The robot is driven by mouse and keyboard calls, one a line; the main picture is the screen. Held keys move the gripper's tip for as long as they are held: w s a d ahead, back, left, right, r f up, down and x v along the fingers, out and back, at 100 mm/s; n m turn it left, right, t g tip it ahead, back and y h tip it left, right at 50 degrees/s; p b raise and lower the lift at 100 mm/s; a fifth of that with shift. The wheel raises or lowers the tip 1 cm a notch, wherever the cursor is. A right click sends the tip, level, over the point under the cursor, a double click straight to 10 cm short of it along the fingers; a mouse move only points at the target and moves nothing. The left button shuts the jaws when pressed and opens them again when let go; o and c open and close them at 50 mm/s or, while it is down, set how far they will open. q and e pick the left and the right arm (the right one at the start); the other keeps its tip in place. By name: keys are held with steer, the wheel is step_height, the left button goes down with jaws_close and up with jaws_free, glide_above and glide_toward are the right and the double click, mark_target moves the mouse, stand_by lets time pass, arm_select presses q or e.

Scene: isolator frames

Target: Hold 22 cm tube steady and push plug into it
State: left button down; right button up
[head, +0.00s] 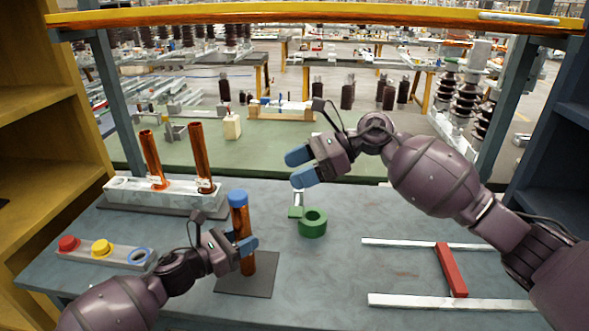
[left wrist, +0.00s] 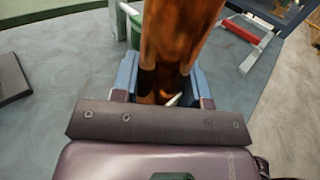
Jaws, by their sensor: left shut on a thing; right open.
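A brown copper-coloured tube (head: 248,262) stands upright on a dark square mat (head: 262,287). A blue plug (head: 238,197) sits at its top; how deep it is seated I cannot tell. My left gripper (head: 246,245) is shut on the tube's middle, below the plug. The left wrist view shows the tube (left wrist: 178,40) between the blue fingers (left wrist: 158,82); its top is out of that view. My right gripper (head: 300,167) is open and empty, up and to the right of the plug, apart from it. No length marking is readable on the tube.
Two copper-coloured tubes (head: 201,155) stand in a white rack (head: 120,189) at back left. A green ring (head: 313,224) lies mid-table. Rails with a red bar (head: 451,270) lie right.

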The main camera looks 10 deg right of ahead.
arm_select(q)
steer(key=c, duration=0.5)
jaws_free()
steer(key=shift+c, duration=0.2)
